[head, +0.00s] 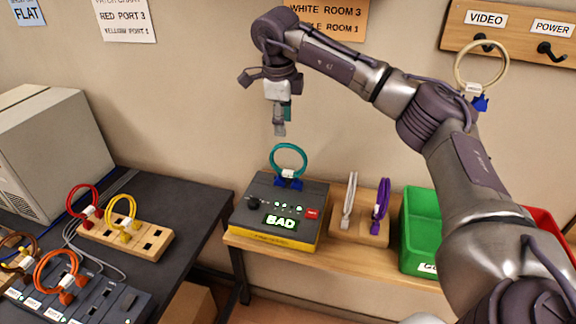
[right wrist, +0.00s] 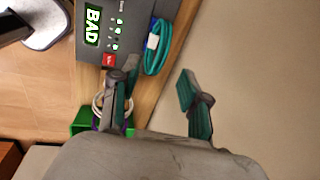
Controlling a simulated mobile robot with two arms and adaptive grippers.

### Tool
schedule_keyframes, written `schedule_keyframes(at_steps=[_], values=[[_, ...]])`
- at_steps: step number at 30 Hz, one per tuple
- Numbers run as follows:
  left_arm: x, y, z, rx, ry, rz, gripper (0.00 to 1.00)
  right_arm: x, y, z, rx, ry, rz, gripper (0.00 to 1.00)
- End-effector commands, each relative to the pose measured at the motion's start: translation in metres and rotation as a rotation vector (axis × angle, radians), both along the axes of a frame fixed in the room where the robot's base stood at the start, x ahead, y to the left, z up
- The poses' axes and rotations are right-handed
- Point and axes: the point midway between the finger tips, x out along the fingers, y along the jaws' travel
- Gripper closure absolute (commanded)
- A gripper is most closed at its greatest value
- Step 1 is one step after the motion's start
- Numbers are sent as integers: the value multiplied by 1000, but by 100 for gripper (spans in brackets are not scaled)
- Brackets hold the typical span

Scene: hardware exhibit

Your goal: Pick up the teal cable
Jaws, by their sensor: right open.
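The teal cable (head: 288,158) is a loop with a white tag and blue ends, standing upright on top of the grey tester box (head: 258,207). The box's green display reads BAD. In the right wrist view the teal cable (right wrist: 160,48) lies ahead of the space between my fingers. My right gripper (head: 279,122) points down above the cable and is apart from it. It is open and empty, as its spread fingers show in the right wrist view (right wrist: 158,92). My left gripper is out of view.
Right of the tester, a wooden block (head: 358,229) holds a white and a purple cable. Beyond it are a green bin (head: 421,225) and a red bin (head: 545,228). At left, another block (head: 150,240) holds red and yellow cables. A cable loop (head: 481,62) hangs on the wall rack.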

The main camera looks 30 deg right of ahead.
Motion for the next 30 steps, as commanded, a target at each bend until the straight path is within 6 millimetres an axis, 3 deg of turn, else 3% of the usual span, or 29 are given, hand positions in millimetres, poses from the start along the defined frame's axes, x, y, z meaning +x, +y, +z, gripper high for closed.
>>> schedule_keyframes(at_steps=[4, 13, 21, 30], values=[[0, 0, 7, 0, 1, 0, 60, 3, -4, -24, 1, 2, 0, 54], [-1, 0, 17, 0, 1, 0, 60, 8, -6, -47, 2, 2, 1, 54], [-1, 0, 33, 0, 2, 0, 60, 17, -11, -84, 3, 0, 1, 54], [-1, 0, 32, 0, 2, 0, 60, 17, -11, -90, 3, -2, 3, 56]])
